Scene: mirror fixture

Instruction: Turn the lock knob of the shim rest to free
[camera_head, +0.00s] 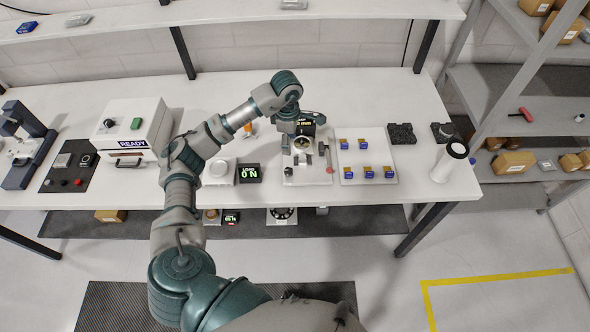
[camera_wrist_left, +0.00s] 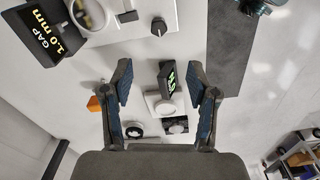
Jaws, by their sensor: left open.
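The mirror fixture stands on a white plate (camera_head: 305,176) on the bench, with a round pale ring (camera_head: 302,146) on it. In the left wrist view, part of the plate (camera_wrist_left: 135,32) shows at the top, with a small black knob (camera_wrist_left: 158,27) that has a pale pointer line. I cannot read any lock or free label beside it. My right gripper does not show.
Left of the fixture are a force display (camera_head: 249,173) reading 0 N and a white round dial (camera_head: 220,171). A white tray (camera_head: 365,156) with several blue-and-yellow blocks lies to the right. A white cylinder (camera_head: 455,168) stands near the bench's right end.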

